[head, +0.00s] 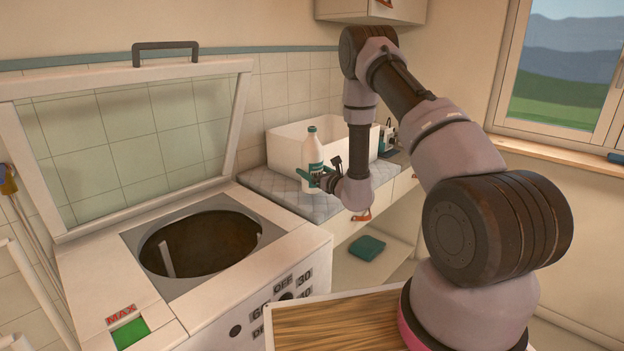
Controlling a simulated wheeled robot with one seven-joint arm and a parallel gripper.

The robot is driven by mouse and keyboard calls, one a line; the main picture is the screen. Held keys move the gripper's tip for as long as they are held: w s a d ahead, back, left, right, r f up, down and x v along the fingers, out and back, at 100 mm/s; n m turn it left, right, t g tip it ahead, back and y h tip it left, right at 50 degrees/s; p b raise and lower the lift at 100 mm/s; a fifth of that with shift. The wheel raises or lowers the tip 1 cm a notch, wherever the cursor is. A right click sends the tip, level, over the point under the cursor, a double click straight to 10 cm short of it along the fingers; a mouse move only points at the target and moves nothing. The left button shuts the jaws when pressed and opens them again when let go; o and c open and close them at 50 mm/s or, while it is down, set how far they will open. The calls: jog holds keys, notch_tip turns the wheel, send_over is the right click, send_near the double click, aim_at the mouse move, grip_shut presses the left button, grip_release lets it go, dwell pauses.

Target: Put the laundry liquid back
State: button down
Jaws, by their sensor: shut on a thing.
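The laundry liquid is a white bottle (312,152) with a dark green cap and a green label. It stands upright at the front of the grey-patterned counter (262,181), or just above it; I cannot tell whether its base touches. My gripper (314,180) reaches in from the right and is shut on the lower part of the bottle. Its fingers hide part of the label. A white open box (285,149) is right behind the bottle.
A top-loading washer (90,285) with its glass lid (125,140) raised and drum open fills the left. Small dark items (388,137) stand beside the box. A wall cupboard (345,10) hangs above. A folded green cloth (367,247) lies on the shelf below.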

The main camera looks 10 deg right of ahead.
jog(key=shift+f, duration=1.4)
